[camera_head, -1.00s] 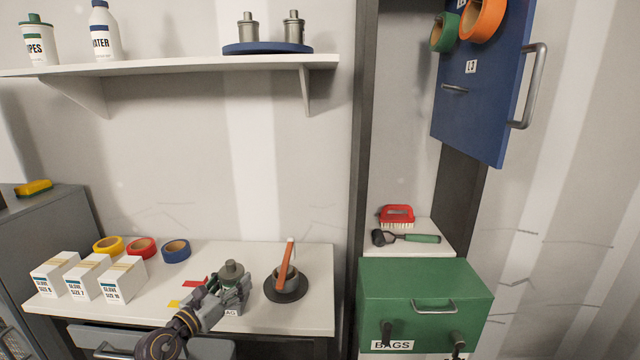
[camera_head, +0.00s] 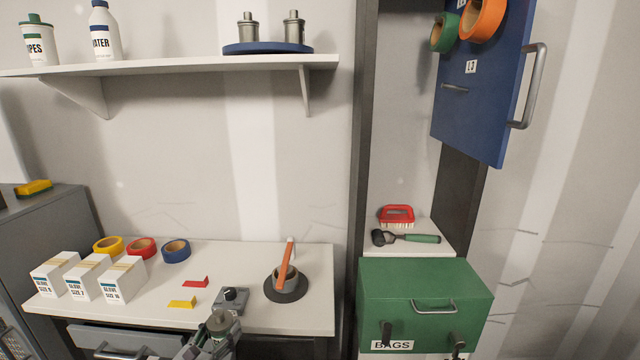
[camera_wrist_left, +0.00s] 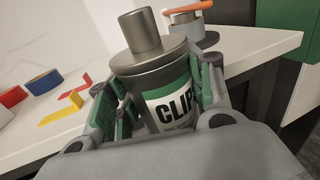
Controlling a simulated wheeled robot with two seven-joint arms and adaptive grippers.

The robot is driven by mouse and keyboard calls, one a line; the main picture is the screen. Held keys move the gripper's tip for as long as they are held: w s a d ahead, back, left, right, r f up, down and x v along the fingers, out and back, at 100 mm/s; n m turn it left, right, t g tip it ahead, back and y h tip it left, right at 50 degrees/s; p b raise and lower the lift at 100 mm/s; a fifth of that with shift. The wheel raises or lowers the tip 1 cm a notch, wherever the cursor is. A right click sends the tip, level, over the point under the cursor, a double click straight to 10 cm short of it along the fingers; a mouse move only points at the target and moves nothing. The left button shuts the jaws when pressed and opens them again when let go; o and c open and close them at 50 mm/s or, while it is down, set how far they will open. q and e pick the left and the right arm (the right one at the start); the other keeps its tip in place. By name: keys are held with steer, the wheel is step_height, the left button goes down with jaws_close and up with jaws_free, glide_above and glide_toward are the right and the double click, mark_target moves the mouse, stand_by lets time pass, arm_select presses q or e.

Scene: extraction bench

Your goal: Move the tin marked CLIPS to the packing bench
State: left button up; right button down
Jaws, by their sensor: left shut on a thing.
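The tin marked CLIPS is a grey metal tin with a knobbed lid and a green and white label; it fills the middle of the left wrist view (camera_wrist_left: 165,85). My left gripper (camera_wrist_left: 160,110) is shut on it, with green-padded fingers on both sides of its body. In the head view my left gripper (camera_head: 217,330) is low in the picture, at the front edge of the white bench (camera_head: 150,310), with the tin (camera_head: 219,320) upright in it. The tin looks clear of the bench top.
A green cabinet (camera_head: 425,290) stands at the right.

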arm_select(q)
steer(key=shift+s+a+f, duration=0.2)
steer(key=shift+s+f, duration=0.55)
steer(key=s+a+f+n+y, duration=0.1)
steer(key=s+f, duration=0.4)
steer(key=s, duration=0.1)
steer(key=shift+a+y, duration=0.15)
steer(key=shift+y, duration=0.25)
steer(key=shift+d+f, duration=0.15)
steer(key=shift+d, duration=0.15)
steer(key=shift+d+n+t+y, duration=0.1)
steer(key=shift+n+t+y, duration=0.2)
arm_select(e)
steer(key=shift+s, duration=0.1)
